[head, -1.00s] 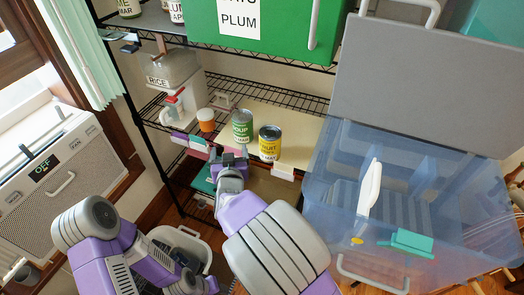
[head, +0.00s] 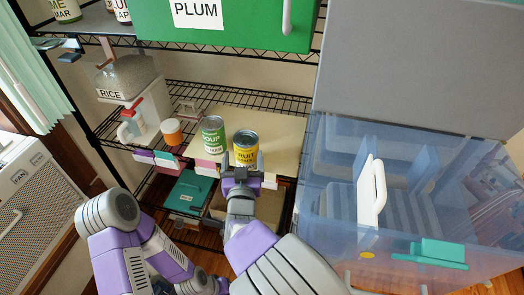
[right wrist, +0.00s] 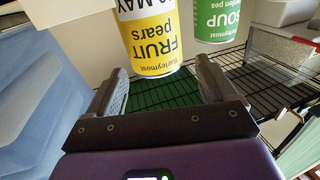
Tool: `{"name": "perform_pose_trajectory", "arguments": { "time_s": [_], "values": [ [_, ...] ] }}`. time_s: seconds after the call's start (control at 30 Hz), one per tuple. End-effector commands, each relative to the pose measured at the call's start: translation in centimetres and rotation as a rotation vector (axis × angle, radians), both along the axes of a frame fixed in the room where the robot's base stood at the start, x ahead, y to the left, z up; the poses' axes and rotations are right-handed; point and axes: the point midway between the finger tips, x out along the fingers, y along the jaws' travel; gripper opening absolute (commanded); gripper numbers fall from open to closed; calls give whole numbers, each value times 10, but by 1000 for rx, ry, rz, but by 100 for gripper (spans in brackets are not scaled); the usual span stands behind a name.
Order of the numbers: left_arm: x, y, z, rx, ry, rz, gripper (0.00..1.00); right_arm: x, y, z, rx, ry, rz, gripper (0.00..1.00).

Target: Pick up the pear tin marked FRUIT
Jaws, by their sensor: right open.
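The pear tin marked FRUIT (head: 246,143) has a yellow label and a dark top. It stands upright on the pale board of the middle shelf. My right gripper (head: 241,163) is in front of it, hiding its lower part in the head view. In the right wrist view the tin (right wrist: 150,38) appears upside down, its label reading FRUIT pears. The open, empty fingers of my right gripper (right wrist: 160,78) point toward it, with the tin beyond and roughly between them. My left arm shows at the lower left of the head view, but its gripper does not.
A green SOUP tin (head: 213,136) stands close left of the pear tin. An orange-and-white jar (head: 172,132) and a RICE container (head: 128,80) are farther left. A blue translucent bin (head: 335,205) stands to the right. A green PLUM box (head: 250,22) sits on the shelf above.

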Motion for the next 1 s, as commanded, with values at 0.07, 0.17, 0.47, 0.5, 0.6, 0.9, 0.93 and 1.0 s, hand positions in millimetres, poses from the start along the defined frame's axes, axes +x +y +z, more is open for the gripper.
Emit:
{"name": "perform_pose_trajectory", "arguments": {
  "time_s": [0.07,0.17,0.47,0.5,0.6,0.9,0.93,1.0],
  "values": [
    [0,0,-4,1,1,1,43,10,0,-2,-1,0,0,98],
    [0,1,-7,1,1,2,43,20,-1,-2,0,0,2,100],
    [0,0,-21,1,2,1,43,62,-12,-1,-1,-1,-4,100],
    [0,1,-21,1,2,1,43,65,-12,-1,0,-1,-4,100],
    [0,1,-21,1,1,1,43,69,-12,0,0,1,-3,100],
    [0,0,-21,1,1,1,43,69,-12,0,-1,1,-3,85],
    [0,0,-21,1,1,1,43,69,-12,0,-1,1,-3,80],
    [0,0,-21,1,1,1,43,69,-12,0,-1,1,-3,69]
  ]
}}
